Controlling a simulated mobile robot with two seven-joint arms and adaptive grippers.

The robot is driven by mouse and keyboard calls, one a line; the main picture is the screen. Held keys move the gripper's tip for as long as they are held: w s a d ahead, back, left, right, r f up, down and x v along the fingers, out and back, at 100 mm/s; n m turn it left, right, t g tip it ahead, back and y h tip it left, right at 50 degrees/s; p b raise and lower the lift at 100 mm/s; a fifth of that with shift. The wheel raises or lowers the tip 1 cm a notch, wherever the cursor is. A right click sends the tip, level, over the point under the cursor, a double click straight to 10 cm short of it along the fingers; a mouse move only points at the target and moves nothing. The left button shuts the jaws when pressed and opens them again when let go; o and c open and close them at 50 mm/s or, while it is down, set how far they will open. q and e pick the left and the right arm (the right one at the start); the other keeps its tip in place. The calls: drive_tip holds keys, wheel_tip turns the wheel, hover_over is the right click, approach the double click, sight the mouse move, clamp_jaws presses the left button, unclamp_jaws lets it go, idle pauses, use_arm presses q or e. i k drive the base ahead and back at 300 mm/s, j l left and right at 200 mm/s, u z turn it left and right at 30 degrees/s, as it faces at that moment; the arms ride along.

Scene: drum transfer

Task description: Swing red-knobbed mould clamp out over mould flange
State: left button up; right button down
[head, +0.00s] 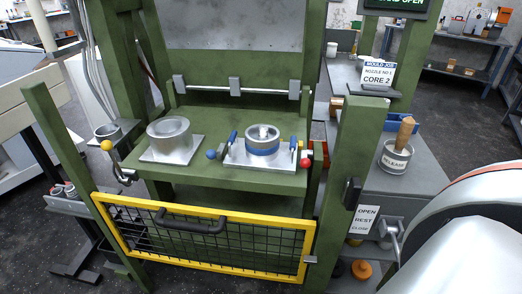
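The red-knobbed clamp (306,163) is at the right edge of the mould's square flange (284,160) on the green press table. Its red ball faces the front right; the clamp's arm is too small to tell whether it lies over the flange. The mould (262,149) is a metal cylinder with a blue band, upright on the flange, with something pale inside its top. A blue-knobbed clamp (211,154) is at the flange's left edge. Blue handles (234,137) stand at both sides of the mould. Neither gripper is in view.
A yellow-framed mesh gate (204,236) is lowered in front of the table. A second metal cylinder (169,133) stands on a plate at left, near a yellow-knobbed lever (107,145). Green posts flank the press. A RELEASE pot (395,160) with a wooden-handled brush stands at right.

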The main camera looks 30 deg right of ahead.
sight(305, 162)
drive_tip(key=l+z, duration=0.1)
drive_tip(key=z, duration=0.3)
drive_tip(key=l+z, duration=0.15)
drive_tip(key=z, duration=0.3)
drive_tip(key=l+z, duration=0.15)
drive_tip(key=z, duration=0.25)
drive_tip(key=k+z, duration=0.15)
drive_tip(key=z, duration=0.15)
drive_tip(key=k+z, duration=0.15)
drive_tip(key=z, duration=0.15)
